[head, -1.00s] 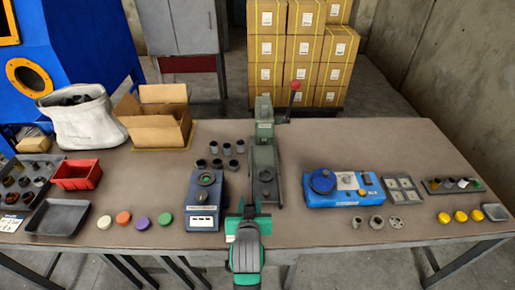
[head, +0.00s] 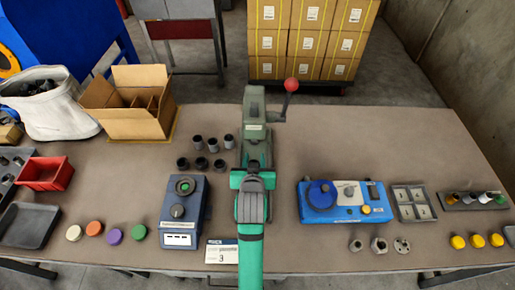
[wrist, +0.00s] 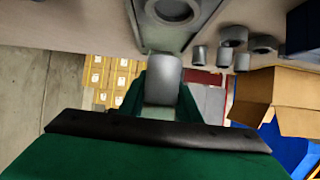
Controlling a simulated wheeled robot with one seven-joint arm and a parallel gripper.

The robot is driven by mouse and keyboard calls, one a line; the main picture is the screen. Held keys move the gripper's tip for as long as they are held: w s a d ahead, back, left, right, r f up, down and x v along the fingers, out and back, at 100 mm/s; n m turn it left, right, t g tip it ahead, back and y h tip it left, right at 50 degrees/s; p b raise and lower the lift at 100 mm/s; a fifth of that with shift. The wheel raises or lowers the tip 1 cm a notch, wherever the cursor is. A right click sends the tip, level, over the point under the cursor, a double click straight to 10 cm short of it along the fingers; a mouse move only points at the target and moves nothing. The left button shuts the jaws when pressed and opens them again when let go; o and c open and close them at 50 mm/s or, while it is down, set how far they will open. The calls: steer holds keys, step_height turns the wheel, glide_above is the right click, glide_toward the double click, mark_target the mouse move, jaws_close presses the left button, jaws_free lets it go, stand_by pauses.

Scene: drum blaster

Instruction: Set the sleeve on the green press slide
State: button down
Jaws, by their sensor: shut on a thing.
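My gripper (head: 252,182) is over the front of the green press (head: 254,108) in the head view. In the wrist view, my gripper (wrist: 163,90) is shut on a grey, rounded sleeve (wrist: 163,78). The wrist view shows the press slide (wrist: 150,38) with a round ring (wrist: 173,9), close to the held sleeve. I cannot tell whether the sleeve touches the slide. My arm hides most of the slide in the head view.
Several grey sleeves (head: 213,145) stand left of the press. A dark blue device (head: 193,190) is close on the left, and a light blue device (head: 313,213) stands right. A card marked 3 (head: 221,252) lies at the front. The press lever (head: 291,85) sticks out right.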

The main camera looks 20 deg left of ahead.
steer(key=shift+w+f, duration=0.15)
steer(key=shift+w, duration=0.1)
steer(key=shift+w+f, duration=0.1)
steer(key=shift+f, duration=0.1)
steer(key=shift+s+a+f, duration=0.1)
steer(key=shift+s+f, duration=0.1)
steer(key=shift+f, duration=0.4)
steer(key=shift+s+a+f, duration=0.1)
steer(key=shift+s+f, duration=0.1)
steer(key=shift+f, duration=0.4)
steer(key=shift+d+f, duration=0.1)
steer(key=shift+f, duration=1.2)
steer(key=shift+f, duration=0.55)
steer(key=c, duration=1.6)
jaws_free()
steer(key=shift+f, duration=0.1)
